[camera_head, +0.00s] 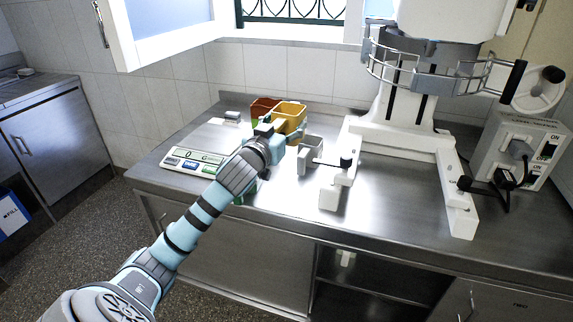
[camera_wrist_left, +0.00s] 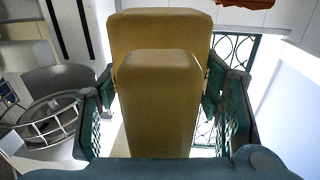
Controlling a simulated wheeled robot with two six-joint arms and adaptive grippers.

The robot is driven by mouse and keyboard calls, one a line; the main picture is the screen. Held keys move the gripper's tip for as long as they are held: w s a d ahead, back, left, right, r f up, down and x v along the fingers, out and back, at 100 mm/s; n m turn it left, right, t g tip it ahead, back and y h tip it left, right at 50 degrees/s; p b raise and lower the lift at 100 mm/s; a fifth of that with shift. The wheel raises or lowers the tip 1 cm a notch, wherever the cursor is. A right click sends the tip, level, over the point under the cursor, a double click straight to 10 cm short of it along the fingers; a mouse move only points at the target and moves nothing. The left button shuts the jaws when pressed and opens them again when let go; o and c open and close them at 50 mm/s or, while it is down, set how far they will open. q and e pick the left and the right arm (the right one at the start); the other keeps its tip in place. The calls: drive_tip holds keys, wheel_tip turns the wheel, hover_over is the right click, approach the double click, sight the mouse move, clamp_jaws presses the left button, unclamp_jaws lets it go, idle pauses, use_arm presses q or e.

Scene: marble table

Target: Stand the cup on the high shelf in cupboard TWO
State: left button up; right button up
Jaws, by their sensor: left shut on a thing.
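The yellow, square-mouthed cup (camera_head: 291,110) is at the back of the steel counter, by the end of my left arm. My left gripper (camera_head: 283,134) is shut on it. In the left wrist view the yellow-tan cup (camera_wrist_left: 160,22) fills the middle, between the green finger pads of my left gripper (camera_wrist_left: 160,110). I cannot tell whether the cup's base touches the counter. No label TWO and no high shelf can be made out. My right gripper is not in view.
A reddish-brown container (camera_head: 262,106) stands beside the cup. A large white mixer (camera_head: 405,125) takes up the right side. A white cupboard door (camera_head: 165,30) hangs at upper left.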

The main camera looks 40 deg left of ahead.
use_arm(q)
drive_tip(key=b, duration=0.6)
hover_over(285, 198)
wheel_tip(285, 198, down, 18)
drive_tip(key=shift+f, duration=0.25)
drive_tip(key=shift+b, duration=0.3)
drive_tip(key=o, duration=1.3)
drive_tip(key=shift+f, duration=0.1)
